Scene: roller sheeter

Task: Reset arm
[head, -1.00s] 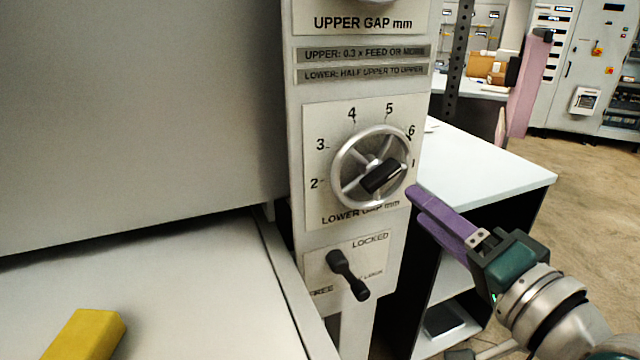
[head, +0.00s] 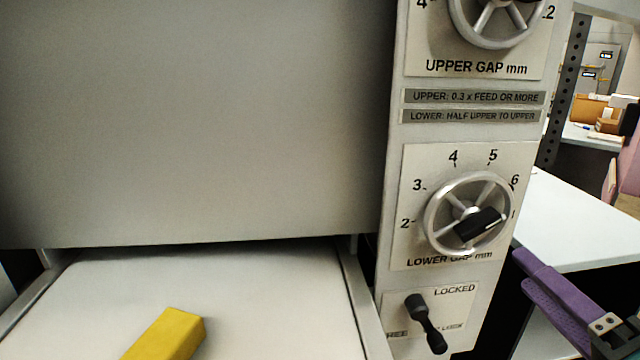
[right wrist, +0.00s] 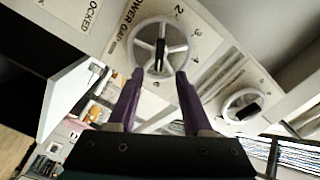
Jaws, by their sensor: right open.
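My right gripper (head: 522,268) is at the right, just below and right of the lower gap handwheel (head: 470,214). Its two purple fingers are apart and nothing shows between them. In the right wrist view the open fingers (right wrist: 160,74) point at the handwheel (right wrist: 160,47), which appears just beyond the tips; I cannot tell the exact clearance. The handwheel is silver with a black pointer bar that slants up to the right. A black lock lever (head: 425,323) below it slants down to the right, under the word LOCKED. My left gripper is not in view.
The upper gap handwheel (head: 497,18) is cut off at the top. A yellow block (head: 168,335) lies on the pale machine bed (head: 275,300) under a large grey panel (head: 190,120). A white table (head: 575,215) stands behind my right gripper.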

